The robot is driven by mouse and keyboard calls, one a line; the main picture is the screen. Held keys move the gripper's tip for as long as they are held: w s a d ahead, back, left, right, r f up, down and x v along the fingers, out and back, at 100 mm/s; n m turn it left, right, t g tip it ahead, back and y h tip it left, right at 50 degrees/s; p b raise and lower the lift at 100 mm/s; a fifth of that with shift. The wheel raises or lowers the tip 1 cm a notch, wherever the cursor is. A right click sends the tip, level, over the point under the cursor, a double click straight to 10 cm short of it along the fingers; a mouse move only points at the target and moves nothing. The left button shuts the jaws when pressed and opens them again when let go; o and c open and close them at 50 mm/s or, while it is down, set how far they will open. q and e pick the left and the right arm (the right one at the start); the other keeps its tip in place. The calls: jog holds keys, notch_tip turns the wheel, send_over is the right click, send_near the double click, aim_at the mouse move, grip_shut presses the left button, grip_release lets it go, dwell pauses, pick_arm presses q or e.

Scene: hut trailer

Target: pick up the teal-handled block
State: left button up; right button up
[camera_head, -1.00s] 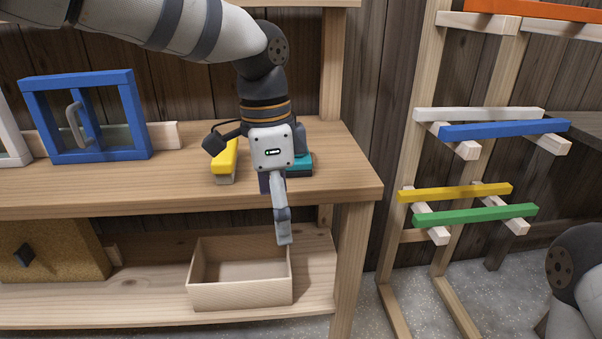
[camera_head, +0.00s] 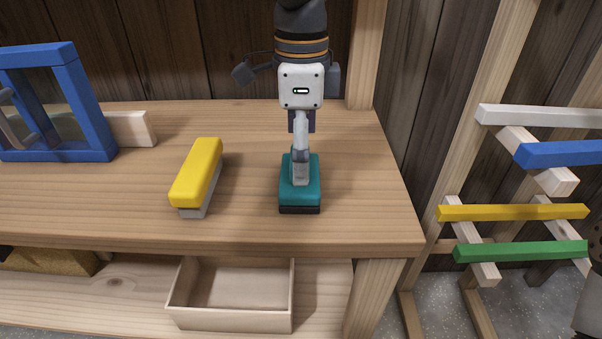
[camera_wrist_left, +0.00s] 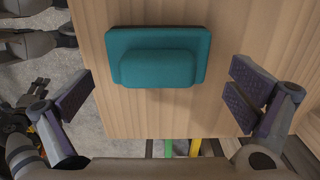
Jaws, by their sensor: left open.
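The teal-handled block (camera_head: 300,196) lies on the wooden bench top near its right end, teal above with a dark strip at its lower front. In the left wrist view the teal block (camera_wrist_left: 158,66) shows as a raised bar on a wider teal base. My left gripper (camera_head: 301,172) is over the block in the head view, pointing down, with one finger hiding part of it. In the wrist view my left gripper (camera_wrist_left: 160,104) has its fingers wide apart, one to each side of the block's span, with nothing between them.
A yellow-topped block (camera_head: 197,176) lies to the left on the bench (camera_head: 130,190). A blue framed panel (camera_head: 62,105) stands farther left. An open wooden box (camera_head: 232,317) sits on the lower shelf. A rack with coloured bars (camera_head: 520,250) stands right.

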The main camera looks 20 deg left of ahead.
pick_arm(q)
notch_tip(320, 180, down, 5)
jog(key=shift+s+a+r, duration=0.1)
jog(key=shift+s, duration=0.05)
jog(key=c, duration=1)
pick_arm(e)
jog(key=shift+w+r, duration=0.1)
pick_arm(q)
jog(key=shift+r, duration=0.1)
jog(key=shift+c, duration=0.2)
notch_tip(320, 180, up, 3)
jog(key=shift+f, duration=0.1)
jog(key=s+d+r+p, duration=0.1)
jog(key=s+d+r, duration=0.4)
jog(key=s+r, duration=0.5)
jog(key=s, duration=0.3)
jog(key=shift+d+p, duration=0.15)
jog(key=shift+p, duration=0.25)
pick_arm(e)
jog(key=shift+w+r+t, duration=0.6)
jog(key=shift+w+r, duration=0.5)
jog(key=shift+w, duration=0.1)
pick_arm(q)
jog(key=shift+r, duration=0.1)
